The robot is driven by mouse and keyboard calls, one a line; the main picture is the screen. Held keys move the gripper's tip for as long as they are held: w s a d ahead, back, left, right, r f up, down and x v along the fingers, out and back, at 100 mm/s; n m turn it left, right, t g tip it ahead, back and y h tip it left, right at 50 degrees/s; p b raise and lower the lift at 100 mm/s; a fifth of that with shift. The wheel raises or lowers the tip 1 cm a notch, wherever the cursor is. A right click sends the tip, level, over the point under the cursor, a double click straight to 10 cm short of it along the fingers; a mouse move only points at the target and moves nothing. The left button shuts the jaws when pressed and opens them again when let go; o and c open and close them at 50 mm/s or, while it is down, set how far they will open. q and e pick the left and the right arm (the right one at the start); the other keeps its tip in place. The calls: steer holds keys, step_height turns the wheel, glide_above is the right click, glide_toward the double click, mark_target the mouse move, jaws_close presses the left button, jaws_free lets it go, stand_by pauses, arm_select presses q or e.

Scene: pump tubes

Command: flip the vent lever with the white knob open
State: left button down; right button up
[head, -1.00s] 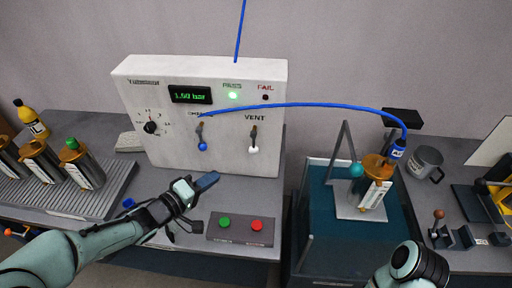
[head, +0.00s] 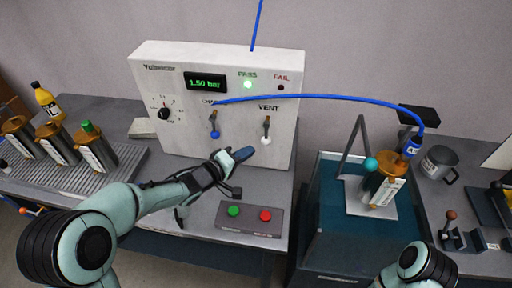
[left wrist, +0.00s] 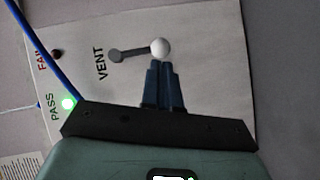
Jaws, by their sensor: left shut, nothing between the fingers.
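The vent lever (head: 267,127) hangs down from the white panel (head: 225,60), with its white knob (head: 266,140) at the lower end, below the VENT label. In the left wrist view the white knob (left wrist: 160,48) shows just beyond my fingertips. My left gripper (head: 243,154) is shut and empty, a little below and left of the knob in the head view. In the left wrist view my shut blue fingers (left wrist: 164,75) point at the knob; I cannot tell whether they touch it. The right arm shows at the lower right, but its gripper is out of view.
A lever with a blue knob (head: 215,134) is left of the vent lever. The display (head: 206,82) reads 1.50 bar and the PASS light (head: 248,85) is green. A button box (head: 250,219) lies below my left gripper. A blue hose (head: 330,96) arches to a pump (head: 382,180).

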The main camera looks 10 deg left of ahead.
mark_target(264, 144)
arm_select(q)
steer(key=shift+x, duration=2.3)
steer(key=shift+d+f+n+t+b, duration=0.15)
steer(key=shift+d+n+t+b, duration=0.15)
steer(key=shift+n+t+b, duration=0.15)
arm_select(e)
steer(key=shift+s+f, duration=0.1)
steer(key=shift+f, duration=0.3)
arm_select(q)
steer(key=shift+d+f+n+h, duration=0.15)
steer(key=shift+d+n+h, duration=0.15)
steer(key=shift+n+h, duration=0.25)
steer(key=d+r+n+t+y+b, duration=0.1)
steer(key=d+r+n+t+b, duration=0.2)
steer(key=n+b, duration=1)
steer(key=d+n+t, duration=0.1)
steer(key=d+t, duration=0.2)
steer(key=t, duration=0.2)
steer(key=shift+d, duration=0.25)
arm_select(e)
steer(key=w+d+f+m+t+h, duration=0.1)
steer(key=w+d+f+t, duration=0.3)
steer(key=w+f, duration=0.8)
steer(key=shift+w+d+f+h, duration=0.2)
steer(key=shift+d+f+h, duration=0.25)
steer(key=shift+f, duration=0.2)
arm_select(q)
steer(key=shift+f, duration=0.1)
